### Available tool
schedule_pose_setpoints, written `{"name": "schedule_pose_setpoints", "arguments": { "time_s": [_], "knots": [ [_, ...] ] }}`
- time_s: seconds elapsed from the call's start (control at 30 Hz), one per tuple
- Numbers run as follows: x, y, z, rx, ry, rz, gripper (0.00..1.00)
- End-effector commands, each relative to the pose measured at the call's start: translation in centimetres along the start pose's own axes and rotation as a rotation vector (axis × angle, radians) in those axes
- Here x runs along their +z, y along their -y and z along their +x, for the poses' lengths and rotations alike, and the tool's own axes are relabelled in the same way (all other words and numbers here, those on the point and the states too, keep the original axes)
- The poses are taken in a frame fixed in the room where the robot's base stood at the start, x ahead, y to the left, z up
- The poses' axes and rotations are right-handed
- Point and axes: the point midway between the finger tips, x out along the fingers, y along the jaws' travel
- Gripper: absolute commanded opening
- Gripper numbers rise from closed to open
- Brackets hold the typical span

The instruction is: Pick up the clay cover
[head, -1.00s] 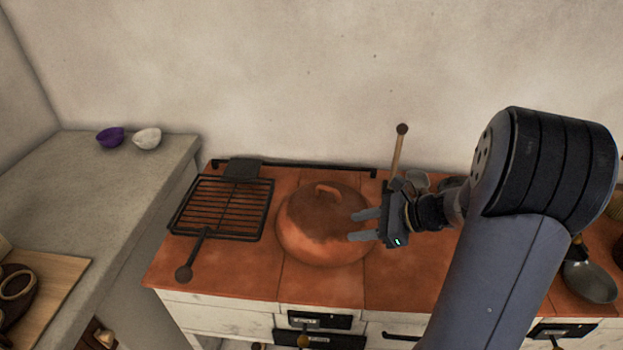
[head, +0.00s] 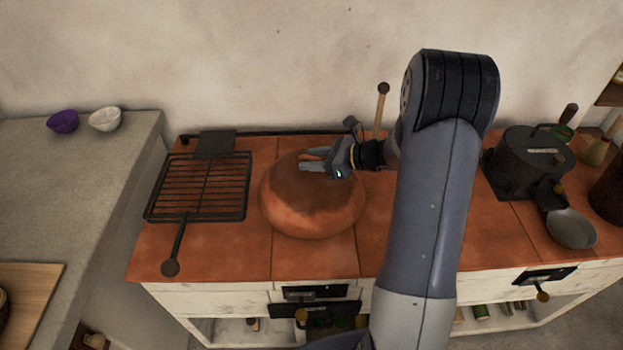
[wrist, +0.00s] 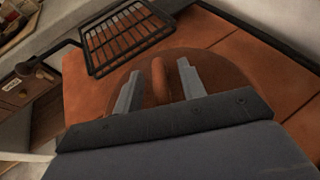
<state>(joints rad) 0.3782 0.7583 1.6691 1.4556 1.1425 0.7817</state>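The clay cover (head: 313,215) is a round, domed terracotta lid with a darkened top, resting on the tiled stove top. In the wrist view its dark top (wrist: 213,70) shows behind my fingers, with its loop handle (wrist: 160,82) standing between them. My gripper (head: 307,161) is over the top of the cover, coming in from the right. It also shows in the wrist view (wrist: 158,88), open, with one finger on each side of the handle. Gaps seem to remain between fingers and handle. The handle is mostly hidden by the gripper in the head view.
A black grill rack (head: 203,186) with a long handle lies left of the cover. A dark pot (head: 527,163) and a metal pan (head: 571,229) are at the right. Tiles in front of the cover are clear.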

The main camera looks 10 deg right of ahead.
Motion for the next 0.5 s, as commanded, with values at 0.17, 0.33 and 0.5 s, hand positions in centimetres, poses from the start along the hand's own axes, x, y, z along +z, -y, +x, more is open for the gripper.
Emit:
{"name": "schedule_pose_setpoints", "arguments": {
  "time_s": [0.17,0.33,0.5],
  "knots": [
    [0.0,0.0,2.1,0.002,0.000,0.000,0.39],
    [0.0,0.0,2.4,0.000,0.000,0.000,0.39],
    [0.0,0.0,2.4,-0.001,0.000,0.000,0.33]
  ]
}}
